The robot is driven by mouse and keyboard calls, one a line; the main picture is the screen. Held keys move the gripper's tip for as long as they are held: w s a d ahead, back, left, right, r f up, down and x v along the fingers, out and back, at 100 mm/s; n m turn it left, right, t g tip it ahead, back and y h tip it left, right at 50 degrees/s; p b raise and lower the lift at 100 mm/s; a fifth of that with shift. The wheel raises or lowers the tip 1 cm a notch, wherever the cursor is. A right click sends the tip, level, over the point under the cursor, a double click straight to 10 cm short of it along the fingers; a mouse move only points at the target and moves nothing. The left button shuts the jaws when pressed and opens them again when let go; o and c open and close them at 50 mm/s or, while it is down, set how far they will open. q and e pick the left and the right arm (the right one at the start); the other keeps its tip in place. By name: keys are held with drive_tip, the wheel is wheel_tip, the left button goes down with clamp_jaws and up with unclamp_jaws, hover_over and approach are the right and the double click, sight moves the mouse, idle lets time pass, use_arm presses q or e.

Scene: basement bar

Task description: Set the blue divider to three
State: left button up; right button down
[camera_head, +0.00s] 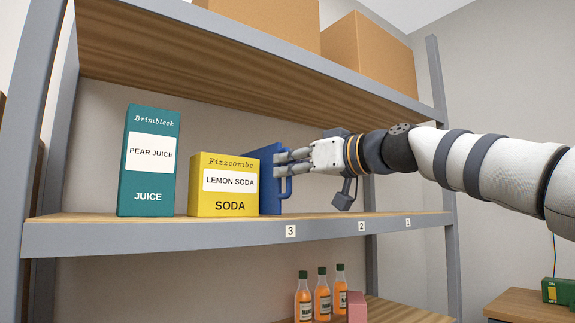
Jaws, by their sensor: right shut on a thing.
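The blue divider (271,184) stands upright on the middle shelf, just right of the yellow soda box, which hides part of it. Its lower edge is near the shelf label 3 (291,231), slightly left of it. My right gripper (286,170) is shut on the blue divider, at the handle on its right side. Labels 2 (361,227) and 1 (408,223) are farther right on the shelf's front edge. My left gripper is not in view.
A yellow lemon soda box (224,184) and a teal pear juice box (150,162) stand left of the divider. The shelf (335,220) right of the divider is free. Cardboard boxes (368,57) sit on the shelf above; orange bottles (322,295) stand below.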

drive_tip(key=shift+s+a, duration=0.1)
drive_tip(key=shift+a, duration=0.05)
drive_tip(key=c, duration=1.9)
unclamp_jaws()
drive_tip(key=shift+f, duration=0.1)
drive_tip(key=shift+o, duration=1)
drive_tip(key=shift+s+a, duration=0.1)
drive_tip(key=shift+d, duration=0.2)
drive_tip(key=v, duration=1.1)
drive_tip(key=shift+s+d, duration=0.2)
drive_tip(key=shift+s, duration=0.1)
